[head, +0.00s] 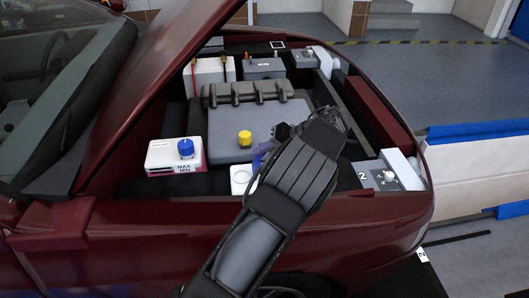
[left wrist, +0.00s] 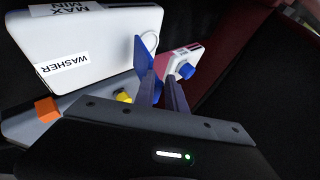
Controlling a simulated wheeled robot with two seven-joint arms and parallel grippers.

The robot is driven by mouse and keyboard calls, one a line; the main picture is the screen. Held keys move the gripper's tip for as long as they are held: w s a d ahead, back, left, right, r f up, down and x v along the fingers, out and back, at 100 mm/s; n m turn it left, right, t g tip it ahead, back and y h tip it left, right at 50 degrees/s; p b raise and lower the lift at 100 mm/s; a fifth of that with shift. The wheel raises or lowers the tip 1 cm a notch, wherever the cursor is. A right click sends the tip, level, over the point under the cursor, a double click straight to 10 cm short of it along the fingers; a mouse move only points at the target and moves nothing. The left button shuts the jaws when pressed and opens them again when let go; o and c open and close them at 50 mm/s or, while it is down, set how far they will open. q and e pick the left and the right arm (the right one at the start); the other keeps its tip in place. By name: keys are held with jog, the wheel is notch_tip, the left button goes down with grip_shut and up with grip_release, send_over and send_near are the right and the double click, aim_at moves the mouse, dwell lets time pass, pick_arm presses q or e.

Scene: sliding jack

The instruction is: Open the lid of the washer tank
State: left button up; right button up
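The washer tank (left wrist: 90,45) is a white box with a WASHER label in the left wrist view. In the head view its white top with a round ring (head: 241,178) shows, partly covered by my left arm. The blue lid (left wrist: 143,62) stands raised on edge beside the ring; a sliver of it shows in the head view (head: 262,153). My right gripper is out of view.
A white tank with a blue cap (head: 186,149) stands left of the washer tank. A grey engine cover with a yellow cap (head: 245,138) lies behind. The propped hood (head: 165,70) slopes over the left. A grey unit marked 2 (head: 390,178) sits at right.

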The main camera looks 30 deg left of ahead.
pick_arm(q)
jog(key=shift+f, duration=0.15)
jog(key=p+v, duration=0.1)
jog(key=v, duration=0.7)
jog(key=shift+a, duration=0.1)
